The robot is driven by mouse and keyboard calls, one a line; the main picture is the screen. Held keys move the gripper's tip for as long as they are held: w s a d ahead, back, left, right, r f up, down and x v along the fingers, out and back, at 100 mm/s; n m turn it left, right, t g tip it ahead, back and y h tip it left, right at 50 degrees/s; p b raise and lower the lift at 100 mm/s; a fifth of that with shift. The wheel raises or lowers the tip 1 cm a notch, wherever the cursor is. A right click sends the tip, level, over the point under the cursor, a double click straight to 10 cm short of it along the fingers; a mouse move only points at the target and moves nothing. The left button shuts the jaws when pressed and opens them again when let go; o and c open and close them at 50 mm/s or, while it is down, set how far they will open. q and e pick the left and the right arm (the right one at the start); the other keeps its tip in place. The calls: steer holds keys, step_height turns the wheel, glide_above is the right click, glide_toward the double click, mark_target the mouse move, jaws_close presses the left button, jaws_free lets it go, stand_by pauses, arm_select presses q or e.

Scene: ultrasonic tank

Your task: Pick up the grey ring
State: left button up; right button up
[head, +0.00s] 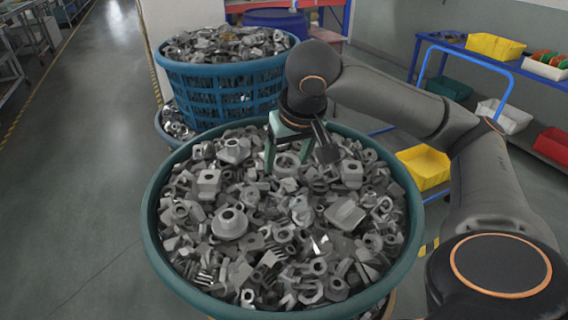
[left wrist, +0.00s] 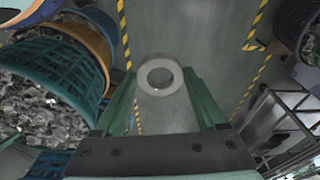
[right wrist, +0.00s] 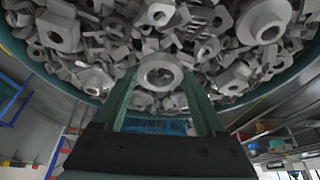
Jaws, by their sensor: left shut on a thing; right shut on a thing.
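My left gripper (left wrist: 160,90) is shut on a grey ring (left wrist: 160,75) with a round hole, held between its green fingertips over the floor; this arm is not seen in the head view. My right gripper (head: 286,158) points down into the bin of metal parts. In the right wrist view, my right gripper (right wrist: 162,82) is shut on a grey ring-like part (right wrist: 160,71) with a hole through its middle. Other grey parts lie close around it, so I cannot tell whether it touches them.
The round green-rimmed bin (head: 150,222) is full of jumbled grey nuts, rings and brackets. A blue basket (head: 215,92) of similar parts stands behind it. A blue shelf with yellow bins (head: 495,46) is at the right. The floor aisle (head: 80,160) at left is clear.

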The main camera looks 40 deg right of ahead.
steer(key=s+a+r+p, duration=0.1)
steer(key=s+a+r, duration=0.3)
steer(key=s+r, duration=0.4)
steer(key=shift+s+a, duration=0.3)
steer(key=shift+s, duration=1.3)
steer(key=shift+s, duration=0.15)
